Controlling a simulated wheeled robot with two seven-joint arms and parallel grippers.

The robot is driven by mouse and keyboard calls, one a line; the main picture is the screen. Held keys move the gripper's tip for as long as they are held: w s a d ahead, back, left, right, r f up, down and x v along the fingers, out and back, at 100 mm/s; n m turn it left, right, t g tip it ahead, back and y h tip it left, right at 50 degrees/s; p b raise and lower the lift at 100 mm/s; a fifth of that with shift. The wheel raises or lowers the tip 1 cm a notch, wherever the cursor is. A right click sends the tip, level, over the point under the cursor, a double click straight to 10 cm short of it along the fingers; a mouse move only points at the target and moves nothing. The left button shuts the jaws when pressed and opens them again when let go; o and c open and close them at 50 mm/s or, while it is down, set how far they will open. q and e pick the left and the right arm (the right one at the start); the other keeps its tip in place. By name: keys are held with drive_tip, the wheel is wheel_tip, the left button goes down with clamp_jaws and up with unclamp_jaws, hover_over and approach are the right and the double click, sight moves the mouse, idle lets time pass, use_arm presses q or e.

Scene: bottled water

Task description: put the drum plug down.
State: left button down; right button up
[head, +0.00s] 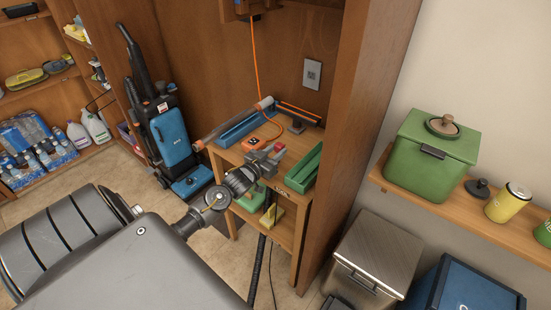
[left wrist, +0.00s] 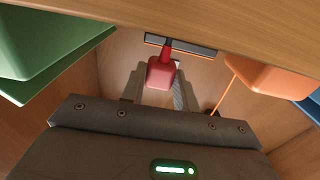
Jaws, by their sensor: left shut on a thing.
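My left gripper (head: 265,158) is over the small wooden stand (head: 237,157) in the head view. It is shut on a small red piece, the drum plug (left wrist: 161,73), which shows between the fingers (left wrist: 155,80) in the left wrist view. In the head view only a small red part of the plug (head: 279,147) shows beside the fingertips. I cannot tell whether the plug touches the wooden top. My right gripper is not in view.
A green tray (head: 301,172) is right of the gripper. An orange device (head: 254,146) and a blue tray (head: 238,129) are left of it. A dark bar with an orange edge (head: 298,111) is behind. A tall wooden panel (head: 350,130) stands close on the right.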

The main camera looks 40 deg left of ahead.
use_arm(q)
drive_tip(key=f, duration=0.3)
drive_tip(key=shift+w+a+f+p, duration=0.1)
drive_tip(key=shift+w+f+p, duration=0.1)
drive_tip(key=shift+f+p, duration=0.1)
drive_tip(key=shift+f+b, duration=0.4)
drive_tip(key=shift+f, duration=0.1)
drive_tip(key=shift+s+f, duration=0.1)
